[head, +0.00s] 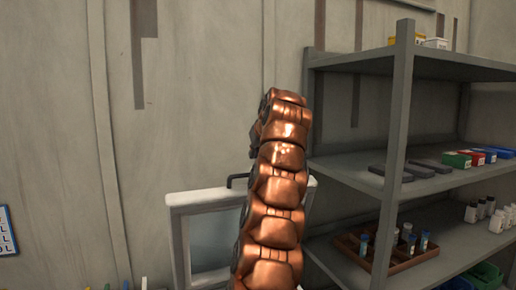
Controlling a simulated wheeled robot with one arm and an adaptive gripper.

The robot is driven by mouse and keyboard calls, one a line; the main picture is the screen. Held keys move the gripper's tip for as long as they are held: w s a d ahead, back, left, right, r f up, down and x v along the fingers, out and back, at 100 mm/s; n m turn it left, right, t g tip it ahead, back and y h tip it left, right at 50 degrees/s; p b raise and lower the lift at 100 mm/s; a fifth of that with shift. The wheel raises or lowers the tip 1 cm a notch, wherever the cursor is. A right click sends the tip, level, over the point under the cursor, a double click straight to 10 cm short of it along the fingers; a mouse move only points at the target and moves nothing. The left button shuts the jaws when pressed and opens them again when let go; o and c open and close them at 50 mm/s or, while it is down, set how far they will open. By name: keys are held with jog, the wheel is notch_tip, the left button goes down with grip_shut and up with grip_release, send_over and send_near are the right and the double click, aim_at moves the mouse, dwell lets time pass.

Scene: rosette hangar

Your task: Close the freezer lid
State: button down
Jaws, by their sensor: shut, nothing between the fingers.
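The freezer lid (182,202) is a pale-framed panel with a greyish glass pane, at the lower middle of the head view. It stands raised, with its top edge up and a dark handle (237,178) on that edge. My copper arm rises in front of it and covers its right-middle part. The freezer body is below the picture or hidden. My gripper cannot be made out; the arm's far end shows only copper links and some dark parts.
A grey metal shelf unit (397,130) stands close on the right, with small boxes (470,157), bottles (497,217) and a wooden tray of vials (395,268). A pale panelled wall (200,90) is behind. A lettered sign (7,230) is at the far left.

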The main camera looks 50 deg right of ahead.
jog(key=x, duration=0.3)
jog(key=shift+f, duration=0.35)
jog(key=shift+s+a+f+b, duration=0.15)
jog(key=shift+s+f+b, duration=0.1)
jog(key=shift+b, duration=0.2)
jog(key=shift+s+a+f+b, duration=0.15)
jog(key=shift+s+a+b, duration=0.05)
jog(key=shift+s+b, duration=0.1)
jog(key=shift+s+a+f, duration=0.1)
jog(key=shift+s+f, duration=0.05)
jog(key=shift+s, duration=0.35)
jog(key=shift+s+a+f, duration=0.15)
jog(key=shift+s+a+f, duration=0.1)
jog(key=shift+a+f, duration=0.05)
